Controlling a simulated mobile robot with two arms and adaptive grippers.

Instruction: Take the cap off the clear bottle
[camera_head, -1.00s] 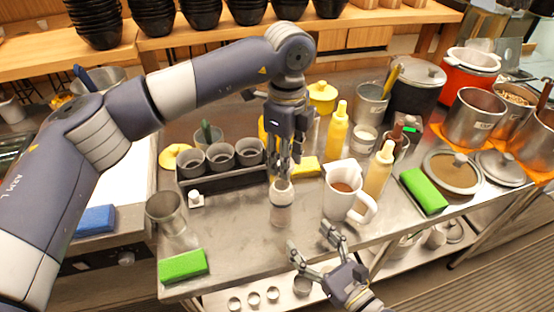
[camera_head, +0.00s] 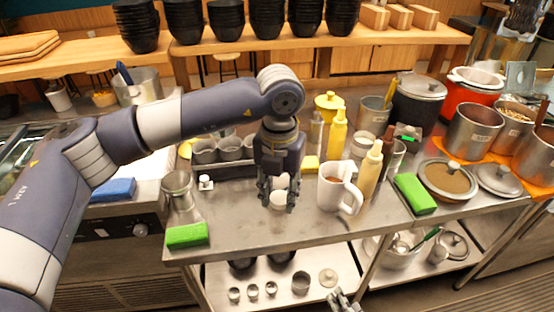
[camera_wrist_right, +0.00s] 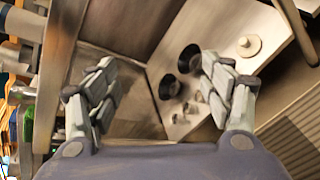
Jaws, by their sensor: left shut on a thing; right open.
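The clear bottle (camera_head: 278,222) stands upright on the steel table, near its front edge, in the head view. Its white cap (camera_head: 279,197) is at the top of it, between the fingers of my left gripper (camera_head: 278,204). My left gripper points straight down and is shut on the cap, with the fingers partly hiding it. My right gripper shows only partly at the bottom edge of the head view (camera_head: 343,302). It is open and empty in the right wrist view (camera_wrist_right: 160,95), in front of the table and away from the bottle.
A white jug (camera_head: 331,192) with brown contents stands close right of the bottle, beside a tan squeeze bottle (camera_head: 368,172). A metal cup (camera_head: 181,200) and a green sponge (camera_head: 187,235) are on the left. The table left of the bottle is mostly clear. Small tins stand on the lower shelf (camera_head: 318,270).

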